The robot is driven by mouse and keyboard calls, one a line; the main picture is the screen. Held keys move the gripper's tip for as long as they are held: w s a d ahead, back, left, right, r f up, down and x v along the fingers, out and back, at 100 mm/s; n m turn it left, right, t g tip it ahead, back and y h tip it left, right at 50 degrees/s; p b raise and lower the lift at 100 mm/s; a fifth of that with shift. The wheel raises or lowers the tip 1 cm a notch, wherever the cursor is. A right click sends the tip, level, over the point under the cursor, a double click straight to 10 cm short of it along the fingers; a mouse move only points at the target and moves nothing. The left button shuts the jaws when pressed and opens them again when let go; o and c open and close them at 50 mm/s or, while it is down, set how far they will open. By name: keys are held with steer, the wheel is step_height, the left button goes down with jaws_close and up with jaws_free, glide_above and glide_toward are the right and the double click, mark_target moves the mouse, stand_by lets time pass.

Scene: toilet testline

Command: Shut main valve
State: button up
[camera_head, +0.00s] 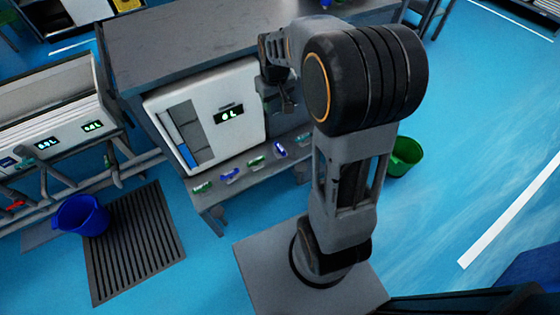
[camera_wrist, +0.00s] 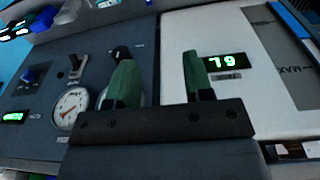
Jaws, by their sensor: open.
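My gripper (camera_wrist: 158,75) is open, its two green fingers apart with nothing held between them. In the head view my gripper (camera_head: 282,98) is beside the right edge of the white tank panel (camera_head: 205,115), partly hidden by my arm. I cannot tell which of these is the main valve.
Several small green and blue valves, such as a blue one (camera_head: 280,149), line the ledge below the tank. A blue bucket (camera_head: 80,215) stands by a floor grate (camera_head: 130,245). A green bucket (camera_head: 405,157) stands right of my arm.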

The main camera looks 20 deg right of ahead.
steer(key=g+b, duration=0.1)
steer(key=b, duration=0.8)
glide_above(280, 147)
step_height(280, 147, down, 20)
step_height(280, 147, down, 14)
steer(key=b, duration=0.4)
steer(key=shift+s+r+b, duration=0.1)
steer(key=shift+r+b, duration=0.05)
steer(key=shift+b, duration=0.25)
jaws_close()
